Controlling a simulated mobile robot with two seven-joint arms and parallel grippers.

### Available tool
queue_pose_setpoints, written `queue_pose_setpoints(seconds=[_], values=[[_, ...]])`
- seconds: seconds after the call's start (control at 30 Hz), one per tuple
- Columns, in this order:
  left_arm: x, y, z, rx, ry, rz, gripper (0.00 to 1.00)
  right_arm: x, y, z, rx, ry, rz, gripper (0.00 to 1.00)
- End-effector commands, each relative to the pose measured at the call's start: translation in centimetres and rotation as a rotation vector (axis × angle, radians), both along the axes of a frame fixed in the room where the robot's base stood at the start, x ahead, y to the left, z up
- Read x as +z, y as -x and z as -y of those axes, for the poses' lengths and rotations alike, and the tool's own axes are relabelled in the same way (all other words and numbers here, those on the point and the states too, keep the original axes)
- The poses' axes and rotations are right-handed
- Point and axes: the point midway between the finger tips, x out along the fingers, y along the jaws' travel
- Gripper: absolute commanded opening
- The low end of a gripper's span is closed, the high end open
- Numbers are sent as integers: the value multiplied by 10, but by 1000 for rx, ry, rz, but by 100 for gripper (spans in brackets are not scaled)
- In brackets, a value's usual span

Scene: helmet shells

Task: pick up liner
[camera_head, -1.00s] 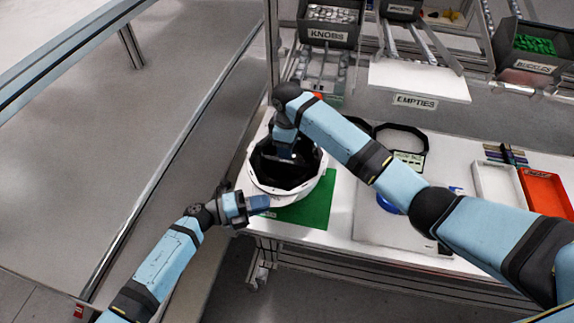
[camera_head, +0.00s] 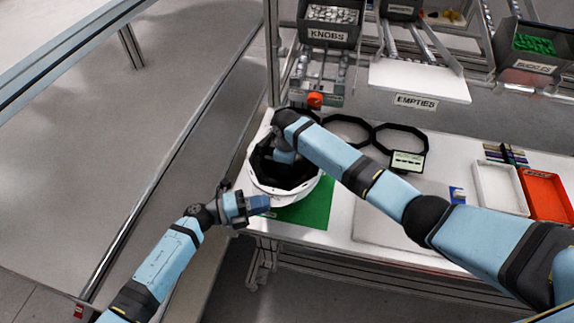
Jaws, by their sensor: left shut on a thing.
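A white helmet shell (camera_head: 284,194) sits open side up at the near left of the worktable, partly on a green mat (camera_head: 311,209). A dark, faceted lining, seemingly a liner (camera_head: 262,165), shows inside it. My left gripper (camera_head: 262,203) is shut on the shell's near rim. My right gripper (camera_head: 284,157) points down into the shell opening, and its fingertips are hidden, so I cannot tell whether it holds the liner. Two black octagonal rings (camera_head: 400,128) (camera_head: 347,117) lie behind, to the right of the shell.
A labelled card (camera_head: 407,161) lies by the right ring. A white tray (camera_head: 501,188) and an orange-red tray (camera_head: 547,195) are at the right. An orange knob (camera_head: 315,100) is behind the shell. Bins and an empties shelf (camera_head: 418,80) stand at the back. My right arm crosses the table.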

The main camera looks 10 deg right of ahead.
Motion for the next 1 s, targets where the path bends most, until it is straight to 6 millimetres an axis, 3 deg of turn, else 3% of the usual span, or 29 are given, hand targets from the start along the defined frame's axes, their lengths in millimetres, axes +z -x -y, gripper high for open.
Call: queue_pose_setpoints(seconds=[0.03,0.13,0.17,0.53,1.0], values=[[0,0,0,0,0,-1,0,0,0,0,0,0,0,26],[0,0,0,0,0,-1,0,0,0,0,0,0,0,3],[0,0,0,0,0,-1,0,0,0,0,0,0,0,0],[0,0,0,0,0,-1,0,8,-1,0,0,-1,2,0],[0,0,0,0,0,-1,0,90,0,0,-1,0,1,0]])
